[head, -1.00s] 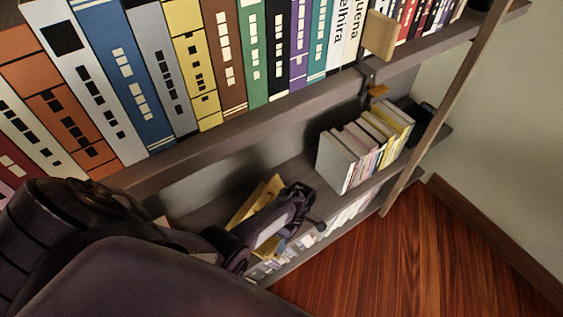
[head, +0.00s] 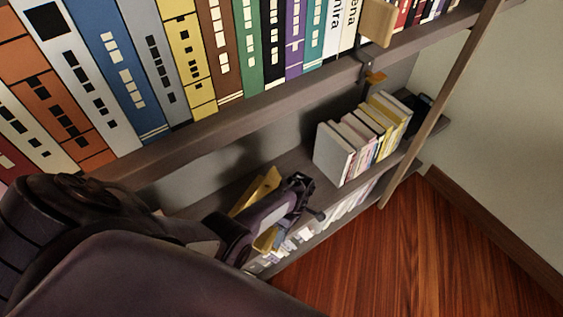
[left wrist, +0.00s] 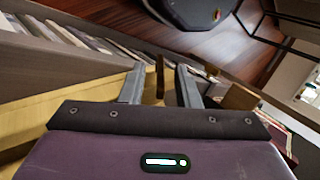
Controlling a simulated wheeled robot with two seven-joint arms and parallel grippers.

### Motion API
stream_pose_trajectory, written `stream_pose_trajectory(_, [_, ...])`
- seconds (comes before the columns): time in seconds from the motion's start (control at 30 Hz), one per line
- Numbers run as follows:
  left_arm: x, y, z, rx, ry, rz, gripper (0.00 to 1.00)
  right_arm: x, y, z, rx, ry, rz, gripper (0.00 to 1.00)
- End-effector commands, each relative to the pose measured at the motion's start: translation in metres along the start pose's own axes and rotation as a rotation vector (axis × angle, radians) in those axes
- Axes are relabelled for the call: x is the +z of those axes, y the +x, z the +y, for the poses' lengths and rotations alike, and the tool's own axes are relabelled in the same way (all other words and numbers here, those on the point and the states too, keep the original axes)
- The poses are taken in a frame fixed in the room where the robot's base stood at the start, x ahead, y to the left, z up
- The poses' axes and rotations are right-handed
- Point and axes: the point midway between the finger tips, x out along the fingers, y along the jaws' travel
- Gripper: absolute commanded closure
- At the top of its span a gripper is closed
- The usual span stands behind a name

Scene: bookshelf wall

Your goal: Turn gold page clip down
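In the left wrist view the two fingers of my left gripper (left wrist: 160,86) stand apart. A narrow brown piece (left wrist: 160,72) shows between them; I cannot tell whether it touches them. My right gripper is not in view.
Tall books (head: 130,75) fill the upper shelf (head: 225,118), with a tan block (head: 377,22) at its front edge. A row of smaller books (head: 362,138) stands on the lower shelf to the right of my gripper. A slanted post (head: 440,105) bounds the right side, beside open wooden floor (head: 440,240).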

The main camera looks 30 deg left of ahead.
Motion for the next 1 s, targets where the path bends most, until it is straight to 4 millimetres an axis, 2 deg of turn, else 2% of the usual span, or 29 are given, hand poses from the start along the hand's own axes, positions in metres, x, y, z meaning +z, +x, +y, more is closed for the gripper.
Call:
stream_pose_trajectory(0.17, [0.000, -0.005, 0.000, 0.001, 0.001, 0.000, 0.71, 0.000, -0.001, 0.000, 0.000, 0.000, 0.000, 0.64])
stream_pose_trajectory(0.5, [0.000, -0.058, 0.000, 0.003, 0.000, 0.000, 0.71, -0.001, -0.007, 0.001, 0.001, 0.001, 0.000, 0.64])
stream_pose_trajectory(0.63, [0.000, -0.073, 0.001, 0.002, 0.000, 0.000, 0.71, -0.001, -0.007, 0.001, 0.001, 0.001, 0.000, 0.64])
stream_pose_trajectory(0.97, [0.000, -0.078, 0.000, 0.000, 0.000, 0.000, 0.71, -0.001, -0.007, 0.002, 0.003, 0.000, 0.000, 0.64])
stream_pose_trajectory(1.0, [0.000, -0.078, 0.000, 0.000, 0.000, 0.000, 0.74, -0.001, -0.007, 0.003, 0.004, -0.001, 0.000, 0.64])
